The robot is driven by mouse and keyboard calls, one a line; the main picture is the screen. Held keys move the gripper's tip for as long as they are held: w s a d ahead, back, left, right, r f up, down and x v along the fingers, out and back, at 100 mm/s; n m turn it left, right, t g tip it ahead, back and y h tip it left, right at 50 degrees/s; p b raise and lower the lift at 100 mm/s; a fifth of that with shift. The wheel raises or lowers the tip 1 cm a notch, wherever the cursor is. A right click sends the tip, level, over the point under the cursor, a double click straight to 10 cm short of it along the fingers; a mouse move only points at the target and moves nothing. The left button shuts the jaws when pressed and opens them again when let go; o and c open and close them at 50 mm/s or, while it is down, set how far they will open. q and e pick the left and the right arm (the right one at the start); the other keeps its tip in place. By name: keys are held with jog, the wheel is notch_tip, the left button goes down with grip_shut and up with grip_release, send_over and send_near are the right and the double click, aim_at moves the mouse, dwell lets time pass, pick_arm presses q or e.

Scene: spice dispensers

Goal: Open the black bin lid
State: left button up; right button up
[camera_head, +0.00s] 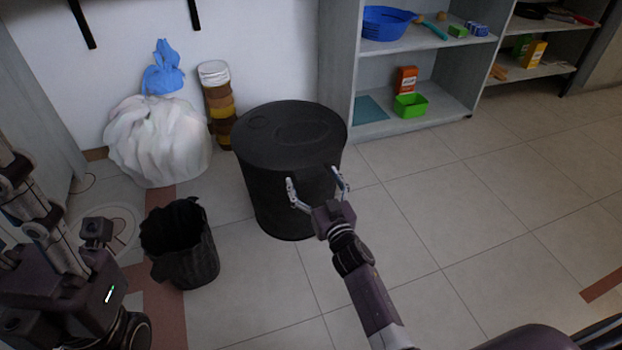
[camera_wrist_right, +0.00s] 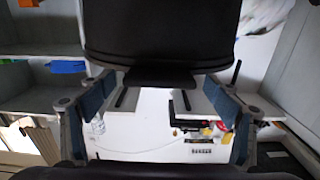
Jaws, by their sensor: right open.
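The black bin (camera_head: 270,190) is a large round tub standing on the floor near the wall. Its black lid (camera_head: 290,128) lies flat on top and looks shut. My right gripper (camera_head: 317,180) is open at the near side of the bin, just below the lid's edge, with one finger to each side. My left gripper is not clearly seen.
A small black basket (camera_head: 182,245) stands on the floor left of the bin. A white bag (camera_head: 160,140) and a stacked brown column (camera_head: 220,105) stand behind. A grey shelf (camera_head: 410,122) is close on the right. The tiled floor at right is free.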

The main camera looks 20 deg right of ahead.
jog(key=shift+w, duration=0.7)
jog(key=c, duration=1.7)
